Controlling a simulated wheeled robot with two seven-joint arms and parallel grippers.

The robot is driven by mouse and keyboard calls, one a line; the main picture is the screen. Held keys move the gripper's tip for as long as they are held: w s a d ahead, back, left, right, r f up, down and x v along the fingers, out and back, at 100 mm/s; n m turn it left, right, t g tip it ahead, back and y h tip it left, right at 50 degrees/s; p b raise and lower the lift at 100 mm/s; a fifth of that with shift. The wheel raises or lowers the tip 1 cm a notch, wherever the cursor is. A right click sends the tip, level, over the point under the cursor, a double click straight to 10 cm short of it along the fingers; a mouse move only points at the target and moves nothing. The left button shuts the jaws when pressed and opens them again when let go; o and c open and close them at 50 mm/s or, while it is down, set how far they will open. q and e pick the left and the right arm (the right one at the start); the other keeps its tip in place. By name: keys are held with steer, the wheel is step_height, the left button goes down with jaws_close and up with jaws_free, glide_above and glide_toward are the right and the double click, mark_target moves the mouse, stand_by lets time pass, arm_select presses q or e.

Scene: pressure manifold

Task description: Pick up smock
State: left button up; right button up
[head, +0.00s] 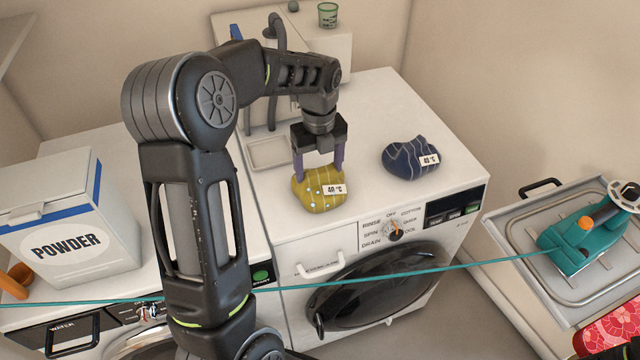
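Two folded cloth bundles sit on top of the right-hand white washing machine. One is a mustard-yellow bundle (318,200) with pale dots and a 40 °C tag. The other is a navy bundle (402,163) with pale stripes, also tagged 40 °C. I cannot tell from their look which one is the smock. My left gripper (320,174) points down over the yellow bundle, with its purple fingers wide apart at the bundle's back and upper sides. Whether the fingertips touch the cloth is unclear. The navy bundle stands apart, to the right. My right gripper is not in view.
A powder box (75,225) stands at the left. A teal cord (400,275) runs across the front of the machines to a teal device (580,245) on a metal tray (530,215). A shallow dish (268,153) lies behind the yellow bundle. The machine top's back right is clear.

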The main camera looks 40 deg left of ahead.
arm_select(q)
jaws_close()
stand_by(0.6)
